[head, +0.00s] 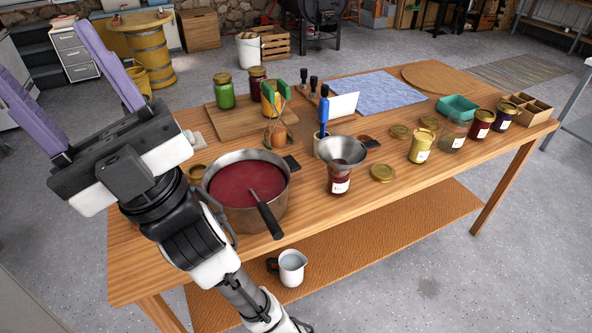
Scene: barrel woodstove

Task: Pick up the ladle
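The ladle (267,214) rests in a metal pot (283,186) of dark red liquid. Its dark handle leans over the pot's near rim toward the table's front edge; its bowl is hidden under the liquid. The pot stands near the front left of the wooden table. My gripper (45,48) is at the upper left of the head view, with its two purple fingers spread apart and nothing between them. It points up and away from the ladle, well clear of it. My arm passes close in front of the pot's left side in this view.
A metal funnel (341,151) sits on a jar right of the pot. A dark lid or block (292,163) lies beside the pot's rim. Several jars and lids stand to the right. A white mug (291,267) is on the lower shelf. The table's front right is clear.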

